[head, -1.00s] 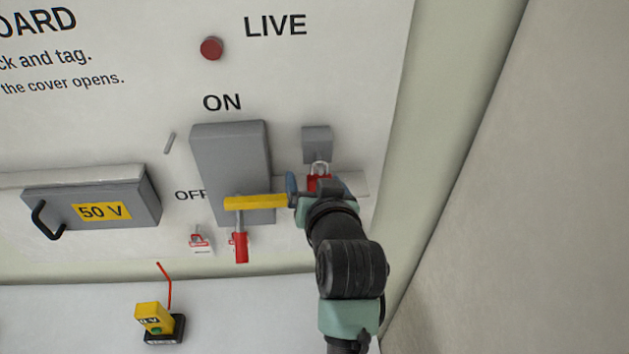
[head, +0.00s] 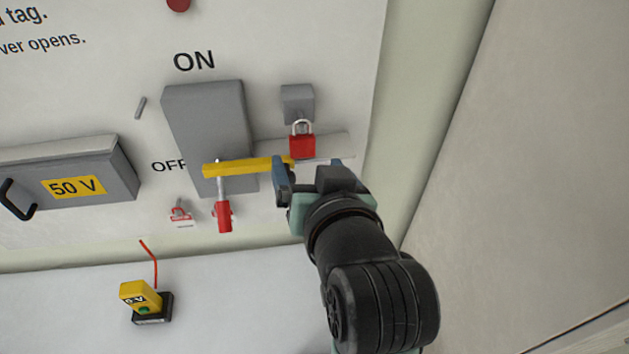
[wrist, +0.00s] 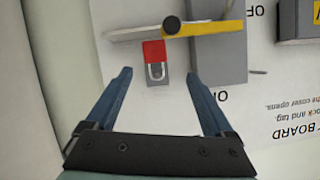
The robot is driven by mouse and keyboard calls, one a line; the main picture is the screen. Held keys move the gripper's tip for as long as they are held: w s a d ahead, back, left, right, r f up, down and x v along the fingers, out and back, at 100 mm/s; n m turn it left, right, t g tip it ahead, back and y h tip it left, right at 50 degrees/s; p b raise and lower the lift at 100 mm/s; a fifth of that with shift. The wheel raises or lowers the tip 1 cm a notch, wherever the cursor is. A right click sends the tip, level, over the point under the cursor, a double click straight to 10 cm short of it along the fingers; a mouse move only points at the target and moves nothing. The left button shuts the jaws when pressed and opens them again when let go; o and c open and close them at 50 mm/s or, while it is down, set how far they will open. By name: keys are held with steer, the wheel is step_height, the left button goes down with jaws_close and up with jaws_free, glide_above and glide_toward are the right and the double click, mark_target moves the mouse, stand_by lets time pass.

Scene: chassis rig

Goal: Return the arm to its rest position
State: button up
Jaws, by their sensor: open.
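My gripper (head: 308,168) is open and empty, just below the red padlock (head: 302,146) in the head view. The padlock hangs by its shackle at a small grey block (head: 297,102) on the board. In the wrist view the red padlock (wrist: 154,54) appears ahead between the two blue fingers (wrist: 162,96), with neither finger touching it. The arm reaches up from the lower right of the head view.
A grey switch box (head: 208,125) with a yellow handle (head: 238,167) and a red-handled part (head: 224,215) stands left of my gripper. A wall (head: 530,150) rises at the right.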

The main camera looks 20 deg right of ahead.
steer(key=shift+v, duration=1.35)
steer(key=w+a+r+n+t+b, duration=0.1)
steer(key=w+a+r+t+b, duration=0.15)
steer(key=r, duration=0.35)
steer(key=w+a+r+n+t+b, duration=0.1)
steer(key=a+r+t, duration=0.25)
steer(key=r, duration=0.25)
steer(key=s+a+r+n+t+y+b, duration=0.1)
steer(key=s+a+r+t, duration=0.2)
steer(key=r, duration=0.5)
steer(key=s+a+r+n+t+y+b, duration=0.1)
steer(key=s+a+r+t+b, duration=0.1)
steer(key=r, duration=0.6)
steer(key=s+a+t, duration=0.1)
steer(key=a+t, duration=0.1)
steer(key=t, duration=0.1)
steer(key=shift+s+a+n+y, duration=0.15)
steer(key=shift+a+n+y, duration=0.15)
steer(key=shift+n, duration=0.1)
